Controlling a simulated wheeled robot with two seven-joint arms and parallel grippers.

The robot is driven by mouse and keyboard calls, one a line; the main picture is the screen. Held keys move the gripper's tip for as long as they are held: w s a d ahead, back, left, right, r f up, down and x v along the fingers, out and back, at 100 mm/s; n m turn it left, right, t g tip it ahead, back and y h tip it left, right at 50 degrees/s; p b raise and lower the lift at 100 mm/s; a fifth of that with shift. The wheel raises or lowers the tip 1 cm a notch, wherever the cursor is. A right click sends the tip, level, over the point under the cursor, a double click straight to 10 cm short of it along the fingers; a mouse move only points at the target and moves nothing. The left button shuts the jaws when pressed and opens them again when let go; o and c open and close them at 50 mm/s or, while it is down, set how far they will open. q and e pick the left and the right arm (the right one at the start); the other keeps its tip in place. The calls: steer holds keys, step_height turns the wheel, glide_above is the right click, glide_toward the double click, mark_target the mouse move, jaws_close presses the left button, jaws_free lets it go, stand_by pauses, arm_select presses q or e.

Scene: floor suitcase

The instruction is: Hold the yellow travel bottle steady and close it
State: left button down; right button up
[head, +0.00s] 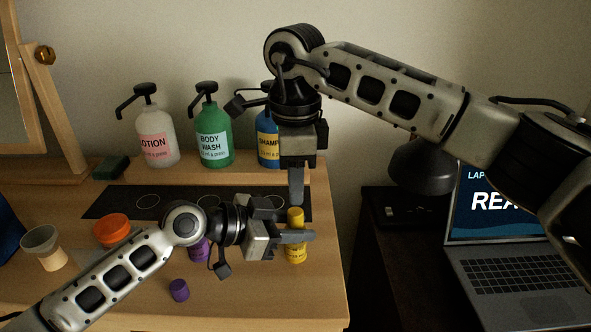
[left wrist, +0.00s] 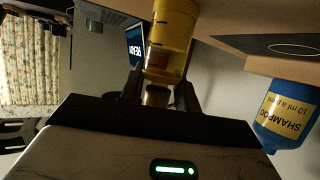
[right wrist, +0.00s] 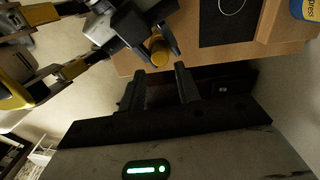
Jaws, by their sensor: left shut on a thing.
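The yellow travel bottle (head: 296,253) stands upright near the right edge of the wooden desk. A yellow cap (head: 296,215) shows at its top; I cannot tell how firmly it is seated. My left gripper (head: 298,236) reaches in from the left and is shut on the bottle, hiding its middle. The bottle also shows between its fingers in the left wrist view (left wrist: 172,35). My right gripper (head: 297,200) points down just above the cap. In the right wrist view its fingers (right wrist: 163,85) are apart and empty, with the cap (right wrist: 160,48) beyond them.
Lotion (head: 157,135), body wash (head: 214,138) and shampoo (head: 267,138) pump bottles stand on a shelf behind. A purple bottle (head: 199,250), a purple cap (head: 179,290), an orange bowl-shaped piece (head: 112,229) and a grey one (head: 41,240) are at left. A laptop (head: 515,235) is at right.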

mark_target(295, 212)
steer(key=m, duration=0.5)
steer(key=r+m, duration=0.1)
steer(key=m, duration=0.1)
steer(key=shift+m, duration=0.4)
steer(key=m, duration=0.6)
steer(key=shift+r+m, duration=0.25)
steer(key=shift+m, duration=0.05)
steer(key=shift+f, duration=4.05)
jaws_close()
steer(key=shift+m, duration=1.7)
